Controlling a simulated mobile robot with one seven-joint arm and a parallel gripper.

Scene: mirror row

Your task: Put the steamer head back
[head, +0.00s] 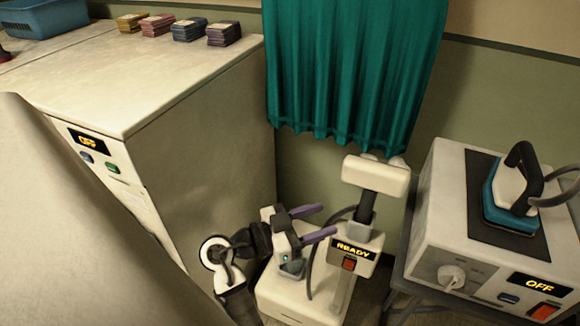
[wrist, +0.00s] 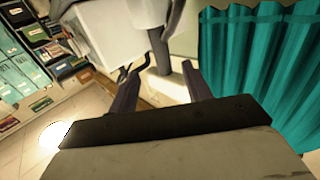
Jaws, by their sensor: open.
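The steamer head (head: 375,175) is a cream block on a dark grey handle, in the head view. It stands upright above the steamer's white box with a lit READY sign (head: 352,248) and a red switch. I cannot tell whether it rests in a holder. My gripper (head: 328,219) has two purple fingers, spread apart and empty, just left of the handle and below the head. A dark hose loops beside the fingers. In the wrist view my gripper (wrist: 162,78) also shows open; a pale shape beyond it is unclear.
A tall white cabinet (head: 210,140) marked OFF stands left, with several card stacks on top. A teal curtain (head: 350,70) hangs behind. At right, a white unit (head: 450,240) marked OFF carries a teal iron (head: 513,195). The steamer's base (head: 290,300) is below my gripper.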

